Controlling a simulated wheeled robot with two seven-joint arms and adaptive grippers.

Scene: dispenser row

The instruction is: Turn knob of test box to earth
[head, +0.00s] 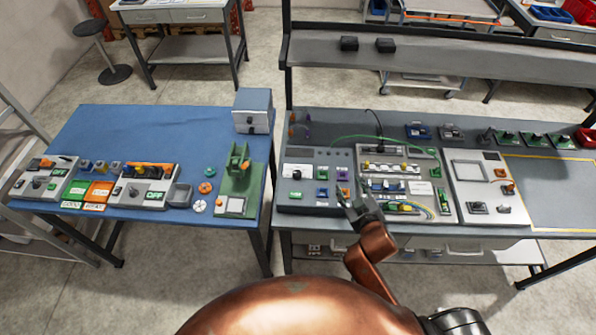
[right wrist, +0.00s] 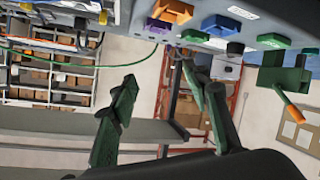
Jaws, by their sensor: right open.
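The test box appears to be the grey box (head: 315,158) at the left end of the right bench. Its face carries a white meter and several small coloured parts: blue (head: 322,191), purple (head: 342,173) and green (head: 296,195). I cannot tell which knob position is earth. My right gripper (head: 350,203) is open and empty by the box's front right corner. My left gripper is out of view.
A wiring panel (head: 392,150) with a green cable stands right of the box, then a light grey panel (head: 480,165). A blue-topped table (head: 150,130) with control boxes and a green press (head: 238,175) is left, across a gap.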

